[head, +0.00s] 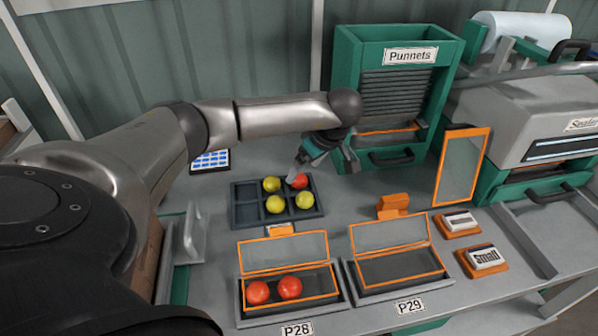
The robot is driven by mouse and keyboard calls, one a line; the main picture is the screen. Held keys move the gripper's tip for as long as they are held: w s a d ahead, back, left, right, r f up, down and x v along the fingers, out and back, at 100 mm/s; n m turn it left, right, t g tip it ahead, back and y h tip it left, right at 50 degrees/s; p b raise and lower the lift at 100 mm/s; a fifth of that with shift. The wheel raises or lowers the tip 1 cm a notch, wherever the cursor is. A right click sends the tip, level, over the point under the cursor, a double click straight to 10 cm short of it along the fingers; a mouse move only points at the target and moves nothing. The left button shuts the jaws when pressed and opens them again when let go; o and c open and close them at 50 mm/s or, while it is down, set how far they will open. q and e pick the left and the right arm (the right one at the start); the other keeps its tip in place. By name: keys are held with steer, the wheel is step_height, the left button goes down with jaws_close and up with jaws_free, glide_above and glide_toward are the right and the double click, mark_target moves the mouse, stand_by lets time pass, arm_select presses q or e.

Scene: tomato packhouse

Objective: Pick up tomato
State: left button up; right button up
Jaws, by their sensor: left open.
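A dark tray with compartments (245,214) lies on the bench in the middle of the head view. It holds a red tomato (300,181) at the back and three yellow tomatoes, at back (271,184), front (275,204) and front right (304,200). My left gripper (322,170) is open and empty at the tray's back right. One finger hangs over the red tomato and hides part of it; the other stands to the right, beyond the tray. Whether the finger touches the tomato cannot be told. My right gripper is not in view.
An open punnet at P28 (318,295) holds two red tomatoes (274,291). An open punnet at P29 (400,268) is empty. The green Punnets dispenser (350,50) stands behind the gripper. A sealer (540,115) and label blocks (484,258) are at right.

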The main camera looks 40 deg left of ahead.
mark_target(300, 176)
arm_select(q)
steer(key=x, duration=0.4)
steer(key=shift+d+b, duration=0.1)
steer(key=shift+b, duration=0.2)
steer(key=shift+r, duration=0.1)
steer(key=c, duration=1)
